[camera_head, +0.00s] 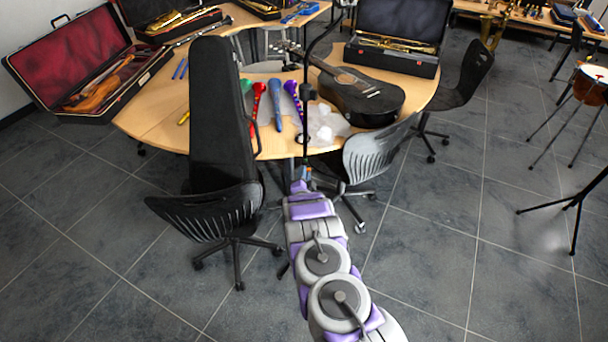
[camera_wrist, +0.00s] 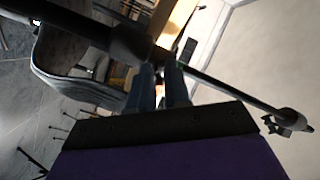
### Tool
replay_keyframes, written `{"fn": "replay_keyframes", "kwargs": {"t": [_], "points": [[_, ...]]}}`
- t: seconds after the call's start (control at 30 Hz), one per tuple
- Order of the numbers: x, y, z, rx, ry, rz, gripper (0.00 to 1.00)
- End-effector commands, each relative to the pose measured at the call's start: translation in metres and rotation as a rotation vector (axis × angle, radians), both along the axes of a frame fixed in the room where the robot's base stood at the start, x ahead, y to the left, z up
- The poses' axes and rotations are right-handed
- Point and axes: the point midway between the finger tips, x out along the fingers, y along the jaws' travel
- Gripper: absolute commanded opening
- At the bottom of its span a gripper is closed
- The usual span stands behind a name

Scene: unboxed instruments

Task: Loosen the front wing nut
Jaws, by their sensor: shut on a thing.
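A thin black stand (camera_head: 305,110) rises in front of the round table. In the wrist view its dark pole (camera_wrist: 228,92) runs diagonally across, with a thicker sleeve (camera_wrist: 128,44) at upper left. My gripper (camera_wrist: 163,72) has its two blue fingers at this sleeve, shut on a small part there with a narrow gap between them. That part is mostly hidden, so I cannot make out the wing nut's shape. In the head view my gripper (camera_head: 301,173) is at the stand, below the tabletop edge.
The round table (camera_head: 150,115) holds a black guitar (camera_head: 360,95), colourful horns (camera_head: 277,105) and open instrument cases. A tall black case (camera_head: 220,110) stands left of the stand. Chairs (camera_head: 375,150) (camera_head: 215,212) flank my arm closely. Floor is clear at lower left and right.

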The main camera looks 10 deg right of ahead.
Motion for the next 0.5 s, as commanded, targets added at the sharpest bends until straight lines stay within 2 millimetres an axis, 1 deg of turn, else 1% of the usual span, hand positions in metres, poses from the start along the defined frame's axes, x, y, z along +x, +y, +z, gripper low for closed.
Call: {"fn": "replay_keyframes", "kwargs": {"t": [0.27,0.5], "points": [[-0.0003,-0.0019,0.0008,-0.06,0.013,-0.003,0.0],[-0.0009,-0.0028,0.0004,-0.22,0.047,-0.004,0.0]]}}
